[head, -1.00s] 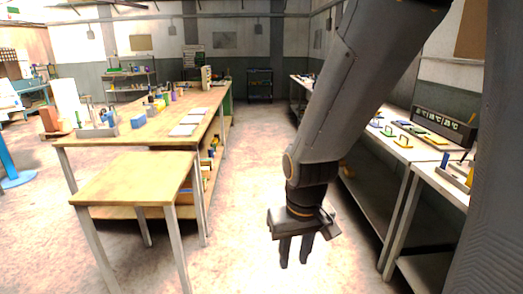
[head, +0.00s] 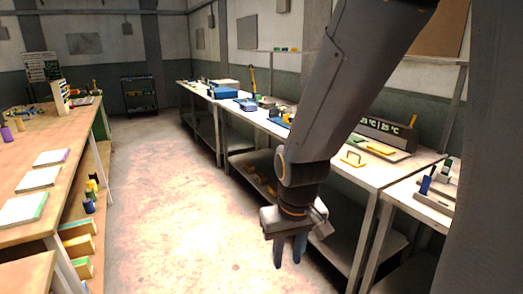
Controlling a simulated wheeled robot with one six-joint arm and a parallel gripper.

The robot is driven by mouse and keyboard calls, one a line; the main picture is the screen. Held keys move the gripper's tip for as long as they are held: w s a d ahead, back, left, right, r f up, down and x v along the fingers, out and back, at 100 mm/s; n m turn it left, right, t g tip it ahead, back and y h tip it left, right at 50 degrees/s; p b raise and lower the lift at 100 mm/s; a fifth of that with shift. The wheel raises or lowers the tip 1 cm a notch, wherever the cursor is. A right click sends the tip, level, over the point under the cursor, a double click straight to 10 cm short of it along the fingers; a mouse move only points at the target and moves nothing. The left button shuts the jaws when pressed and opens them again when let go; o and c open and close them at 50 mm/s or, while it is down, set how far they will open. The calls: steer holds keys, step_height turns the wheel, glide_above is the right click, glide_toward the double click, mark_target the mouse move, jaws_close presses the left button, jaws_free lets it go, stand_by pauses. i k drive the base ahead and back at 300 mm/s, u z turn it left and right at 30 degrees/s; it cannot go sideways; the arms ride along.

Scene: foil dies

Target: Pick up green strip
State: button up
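I cannot make out a green strip for certain in the head view. White flat blocks lie on the left wooden table, and the nearest one (head: 22,208) has a green edge. My gripper (head: 289,252) hangs fingers down over the aisle, in front of the right bench. Its two fingers are a little apart with nothing between them. It is away from both tables and touches nothing that I can see.
The white bench (head: 350,172) on the right holds a yellow plate (head: 381,149), a dark display showing temperatures (head: 388,133) and blue boxes farther back. The wooden table (head: 60,135) stands at left. The floor (head: 160,200) between them is clear. A dark cart (head: 139,95) stands at the back.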

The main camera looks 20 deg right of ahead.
mark_target(446, 168)
steer(key=z, duration=0.75)
steer(key=i, duration=1)
steer(key=z, duration=1.45)
steer(key=i, duration=0.5)
steer(key=z, duration=0.35)
